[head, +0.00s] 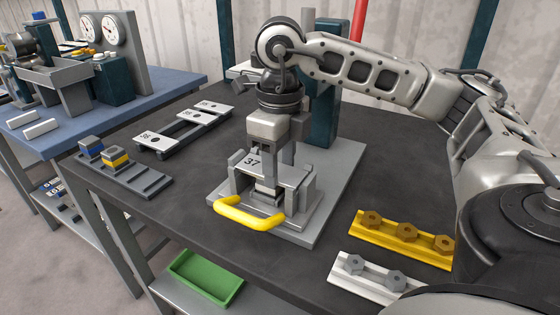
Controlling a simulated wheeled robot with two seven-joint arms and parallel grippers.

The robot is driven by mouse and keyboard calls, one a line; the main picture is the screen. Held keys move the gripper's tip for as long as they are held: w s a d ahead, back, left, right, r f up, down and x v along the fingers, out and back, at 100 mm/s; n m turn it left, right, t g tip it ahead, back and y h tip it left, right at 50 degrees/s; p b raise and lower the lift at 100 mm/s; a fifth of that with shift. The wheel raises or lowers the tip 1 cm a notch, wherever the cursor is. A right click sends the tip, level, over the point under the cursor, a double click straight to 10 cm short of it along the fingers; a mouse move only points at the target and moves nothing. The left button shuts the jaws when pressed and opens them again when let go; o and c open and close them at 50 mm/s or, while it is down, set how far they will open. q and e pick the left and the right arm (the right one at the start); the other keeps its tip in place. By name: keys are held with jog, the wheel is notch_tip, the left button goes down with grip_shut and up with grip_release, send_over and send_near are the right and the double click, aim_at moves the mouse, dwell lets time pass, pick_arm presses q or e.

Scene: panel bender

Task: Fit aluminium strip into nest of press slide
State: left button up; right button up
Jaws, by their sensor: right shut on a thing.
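The aluminium strip (247,163), a light plate marked 37, is at the press, over the slide with the yellow handle (250,215). My right gripper (267,188) comes down from above and is shut on the strip. The gripper and the grey press blocks hide the strip's far part and most of the nest, so I cannot tell whether the strip is seated or just above it. The press stands on a light grey base plate (322,205) with a dark green column (324,117) behind. My left gripper is out of view.
A dark rack (180,133) with several numbered strips lies at the left back. A grey stepped holder (142,180) carries blue and yellow blocks. Yellow (380,233) and white (362,277) rails with hex nuts lie at right front. A green tray (200,280) is below.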

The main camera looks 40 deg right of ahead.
jog(key=shift+f, duration=0.1)
jog(key=o, duration=1.1)
